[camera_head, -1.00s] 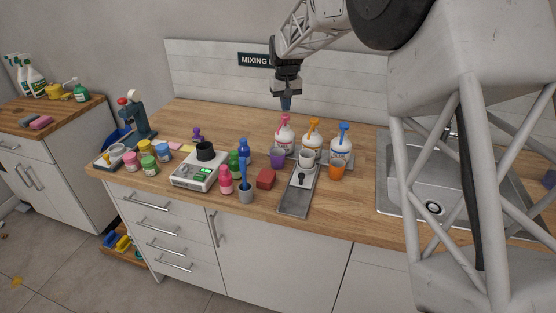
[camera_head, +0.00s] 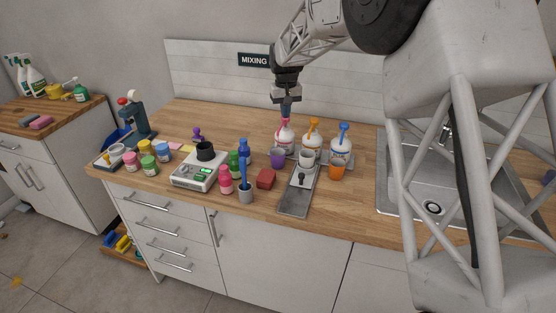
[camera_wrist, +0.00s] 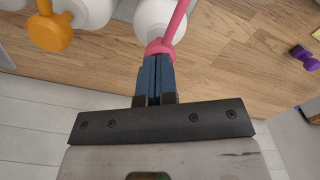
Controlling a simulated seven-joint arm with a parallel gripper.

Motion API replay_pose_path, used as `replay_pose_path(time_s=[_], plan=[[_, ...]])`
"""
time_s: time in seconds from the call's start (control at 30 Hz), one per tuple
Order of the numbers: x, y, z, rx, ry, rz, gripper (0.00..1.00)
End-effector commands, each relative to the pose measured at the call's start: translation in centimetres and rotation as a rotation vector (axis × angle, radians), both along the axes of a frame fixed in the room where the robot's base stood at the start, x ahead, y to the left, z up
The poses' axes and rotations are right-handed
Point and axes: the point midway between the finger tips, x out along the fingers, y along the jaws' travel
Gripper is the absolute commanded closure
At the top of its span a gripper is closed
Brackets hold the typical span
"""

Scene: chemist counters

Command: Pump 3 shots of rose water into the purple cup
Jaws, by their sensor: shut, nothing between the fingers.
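The pump bottle with the pink pump (camera_head: 284,136) stands at the left of a row of three white pump bottles; its label is too small to read. My gripper (camera_head: 286,116) is shut and empty, its fingertips right at the top of the pink pump head. In the wrist view the shut blue fingers (camera_wrist: 155,62) point at the pink pump head (camera_wrist: 158,47) and appear to touch it. The purple cup (camera_head: 277,157) stands upright in front of the pink-pump bottle. Its inside cannot be made out.
Bottles with an orange pump (camera_head: 313,133) and a blue pump (camera_head: 343,142) stand to the right. A white cup (camera_head: 306,158) and an orange cup (camera_head: 337,171) stand before them. A red block (camera_head: 265,178), a scale (camera_head: 196,174) and a sink (camera_head: 412,198) are nearby.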

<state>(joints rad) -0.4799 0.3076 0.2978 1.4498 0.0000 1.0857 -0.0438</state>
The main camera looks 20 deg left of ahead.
Motion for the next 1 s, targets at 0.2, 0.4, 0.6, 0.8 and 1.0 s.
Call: replay_pose_path(time_s=[0.2, 0.4, 0.6, 0.8, 1.0], plan=[[0.0, 0.0, -0.7, -0.002, 0.003, 0.0, 1.0], [0.0, 0.0, -1.0, -0.002, 0.003, 0.0, 1.0], [0.0, 0.0, -0.9, -0.002, 0.003, 0.0, 1.0], [0.0, 0.0, -0.4, -0.002, 0.003, 0.0, 1.0], [0.0, 0.0, 0.6, -0.001, 0.001, 0.0, 1.0]])
